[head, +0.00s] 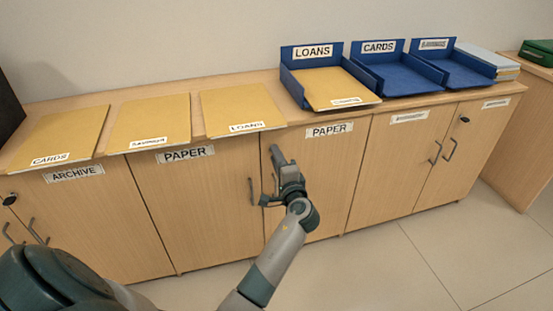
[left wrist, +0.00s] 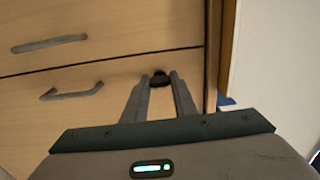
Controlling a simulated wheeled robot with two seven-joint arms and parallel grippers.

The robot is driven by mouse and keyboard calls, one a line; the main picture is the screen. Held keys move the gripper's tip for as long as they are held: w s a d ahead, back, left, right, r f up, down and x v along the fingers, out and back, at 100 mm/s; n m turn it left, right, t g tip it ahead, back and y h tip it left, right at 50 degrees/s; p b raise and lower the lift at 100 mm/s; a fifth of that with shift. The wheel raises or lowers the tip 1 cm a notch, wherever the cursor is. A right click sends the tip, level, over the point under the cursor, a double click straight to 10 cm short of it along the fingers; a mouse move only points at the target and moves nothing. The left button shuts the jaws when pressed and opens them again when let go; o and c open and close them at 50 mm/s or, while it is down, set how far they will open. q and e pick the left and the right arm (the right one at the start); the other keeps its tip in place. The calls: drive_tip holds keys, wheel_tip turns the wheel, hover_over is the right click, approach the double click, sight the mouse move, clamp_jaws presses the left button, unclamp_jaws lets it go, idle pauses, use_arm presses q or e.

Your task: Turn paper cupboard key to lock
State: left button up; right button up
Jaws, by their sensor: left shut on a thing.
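The paper cupboard is the pair of wooden doors marked PAPER, a left door (head: 200,215) and a right door (head: 325,185). Both doors look closed. My left gripper (head: 275,152) is at the upper left of the right door, near the seam. In the left wrist view my left gripper (left wrist: 160,84) has its fingertips shut on the dark key (left wrist: 160,76) at the door face. The key is hidden behind the gripper in the head view, and its turn angle cannot be told. My right gripper is not in view.
Yellow folders (head: 150,120) lie along the counter's front edge. Blue trays marked LOANS (head: 313,52) and CARDS (head: 378,47), plus a third, stand at the back right. Two door handles show near my fingers (left wrist: 50,43) (left wrist: 72,90). The floor (head: 390,265) in front is clear.

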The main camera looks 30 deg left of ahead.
use_arm(q)
drive_tip(key=o, duration=1)
drive_tip(key=shift+o, duration=0.2)
drive_tip(key=v, duration=1.2)
drive_tip(key=shift+p, duration=0.3)
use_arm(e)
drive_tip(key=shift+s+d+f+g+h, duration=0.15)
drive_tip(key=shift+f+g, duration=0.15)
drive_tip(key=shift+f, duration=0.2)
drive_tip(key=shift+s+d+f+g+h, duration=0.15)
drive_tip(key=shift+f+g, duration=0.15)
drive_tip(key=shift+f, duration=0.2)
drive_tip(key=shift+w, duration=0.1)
